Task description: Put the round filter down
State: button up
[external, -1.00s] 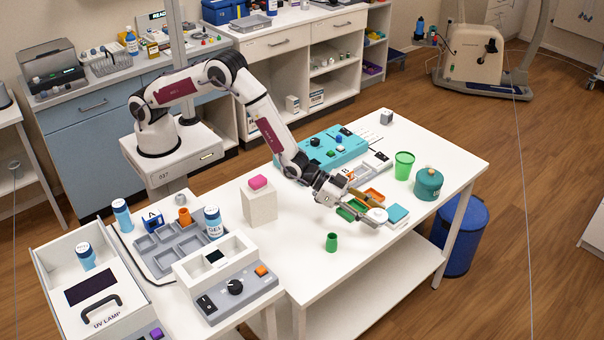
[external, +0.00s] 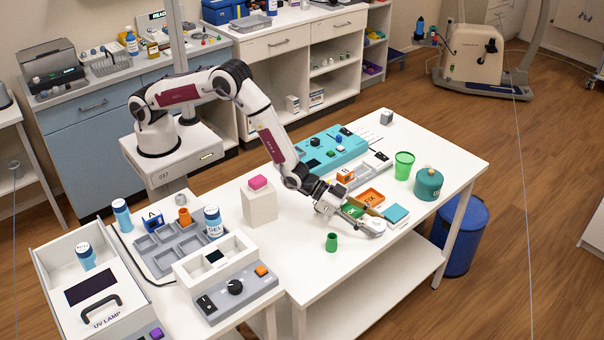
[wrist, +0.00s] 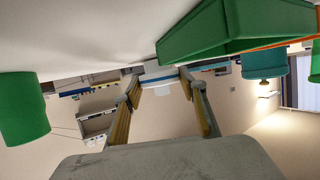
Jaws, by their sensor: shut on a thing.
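My gripper (external: 366,224) is low over the front right part of the white table, lying nearly level. It is shut on the round filter (external: 376,226), a small pale disc at the fingertips. In the wrist view the two yellow-padded fingers (wrist: 160,95) stand apart, with a pale piece between their tips that I cannot surely tell from the background. Whether the filter touches the table cannot be told. A green tray (external: 352,211) lies just behind the gripper and is partly hidden; it looms at the upper right of the wrist view (wrist: 235,25).
A green cup (external: 331,243) stands in front of the gripper. An orange tray (external: 371,197), a teal square (external: 396,214), a taller green cup (external: 404,166) and a teal canister (external: 428,185) stand behind and right.

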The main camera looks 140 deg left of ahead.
jog(key=o, duration=1)
jog(key=shift+f, duration=0.1)
jog(key=shift+c, duration=0.2)
jog(key=shift+r, duration=0.2)
jog(key=shift+s+d, duration=0.1)
jog(key=shift+s, duration=0.05)
jog(key=shift+v, duration=5.85)
